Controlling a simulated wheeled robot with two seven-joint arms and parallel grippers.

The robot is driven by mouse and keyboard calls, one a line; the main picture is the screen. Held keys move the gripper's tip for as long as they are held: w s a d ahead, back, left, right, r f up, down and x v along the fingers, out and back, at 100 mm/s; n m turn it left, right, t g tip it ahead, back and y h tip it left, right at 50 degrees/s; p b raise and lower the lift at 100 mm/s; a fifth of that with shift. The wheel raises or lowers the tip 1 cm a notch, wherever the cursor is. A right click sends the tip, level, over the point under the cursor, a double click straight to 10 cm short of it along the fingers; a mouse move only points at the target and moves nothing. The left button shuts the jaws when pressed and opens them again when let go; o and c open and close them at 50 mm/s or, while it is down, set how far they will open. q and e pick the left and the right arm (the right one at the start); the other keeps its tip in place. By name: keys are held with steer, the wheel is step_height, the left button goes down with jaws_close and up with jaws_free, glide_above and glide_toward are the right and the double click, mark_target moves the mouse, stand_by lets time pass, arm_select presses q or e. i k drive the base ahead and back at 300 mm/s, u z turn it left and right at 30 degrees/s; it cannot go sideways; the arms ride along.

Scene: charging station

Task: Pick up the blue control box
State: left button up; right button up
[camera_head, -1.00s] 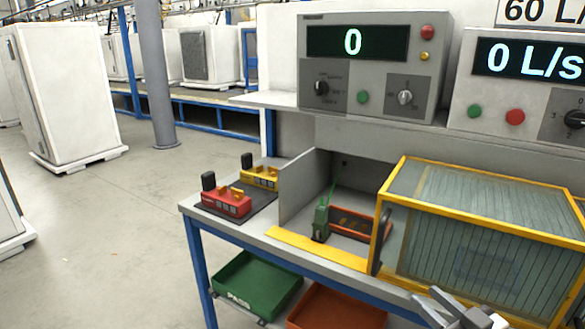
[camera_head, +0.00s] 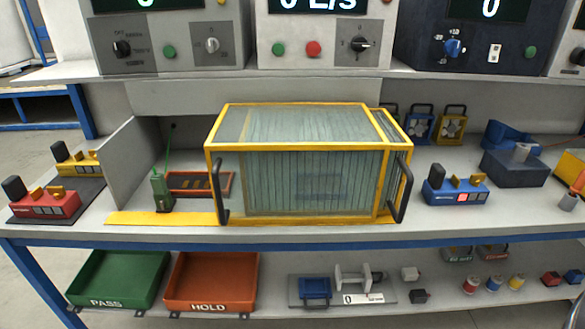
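The blue control box (camera_head: 455,190) sits on the workbench (camera_head: 300,236), right of the yellow-framed clear enclosure (camera_head: 305,165). It has a dark knob at its left end, yellow parts on top, and a row of buttons on its front, one lit red. It looks upright and unobstructed. Neither of my grippers shows in the head view.
A red box (camera_head: 45,205) and a yellow box (camera_head: 76,160) of similar shape sit at the far left. The enclosure's right black handle (camera_head: 401,188) stands close to the blue box. A dark blue-grey block (camera_head: 515,166) sits to its right. A shelf with meters overhangs behind.

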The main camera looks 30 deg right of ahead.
mark_target(437, 190)
steer(key=z, duration=0.95)
